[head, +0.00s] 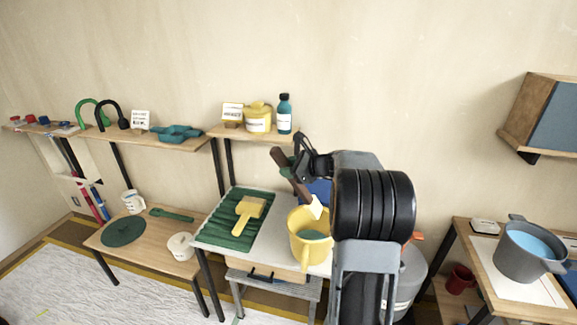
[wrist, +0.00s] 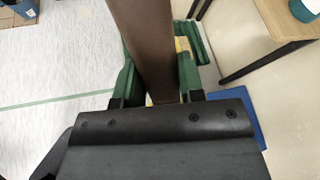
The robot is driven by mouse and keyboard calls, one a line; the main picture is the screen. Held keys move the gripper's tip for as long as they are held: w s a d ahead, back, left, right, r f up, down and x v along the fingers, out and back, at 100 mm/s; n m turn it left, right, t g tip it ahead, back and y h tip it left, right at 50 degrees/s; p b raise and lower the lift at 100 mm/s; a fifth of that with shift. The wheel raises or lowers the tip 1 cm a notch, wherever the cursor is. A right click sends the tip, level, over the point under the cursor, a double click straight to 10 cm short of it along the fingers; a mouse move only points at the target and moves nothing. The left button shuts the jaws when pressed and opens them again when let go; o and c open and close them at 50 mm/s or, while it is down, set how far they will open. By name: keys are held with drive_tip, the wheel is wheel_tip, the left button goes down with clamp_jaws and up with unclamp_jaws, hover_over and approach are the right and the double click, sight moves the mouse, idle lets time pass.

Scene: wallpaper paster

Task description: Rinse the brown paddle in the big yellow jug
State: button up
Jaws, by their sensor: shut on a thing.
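The brown paddle (head: 298,188) is held at a slant in my gripper (head: 293,165), its pale lower end pointing down. The big yellow jug (head: 298,246) stands on the white table, with teal-green contents inside. The paddle's pale end is at or just above the jug's rim; I cannot tell if it dips inside. In the wrist view the green fingers of my gripper (wrist: 157,72) are shut on either side of the paddle's brown shaft (wrist: 146,40). The paddle's lower end is not clear there. My arm covers the area right of the jug.
A green ribbed tray (head: 226,222) with a yellow brush (head: 249,212) lies left of the jug. A shelf (head: 215,131) with a yellow pot (head: 258,118) and a teal bottle (head: 284,115) is behind. A grey pot (head: 510,262) stands on the right table.

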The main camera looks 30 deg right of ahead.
wheel_tip(320, 180, down, 14)
drive_tip(key=b, duration=1)
drive_tip(key=shift+b, duration=0.35)
drive_tip(key=shift+f, duration=0.15)
drive_tip(key=shift+f, duration=1.15)
drive_tip(key=shift+f, duration=0.1)
drive_tip(key=shift+a, duration=0.1)
idle(0.4)
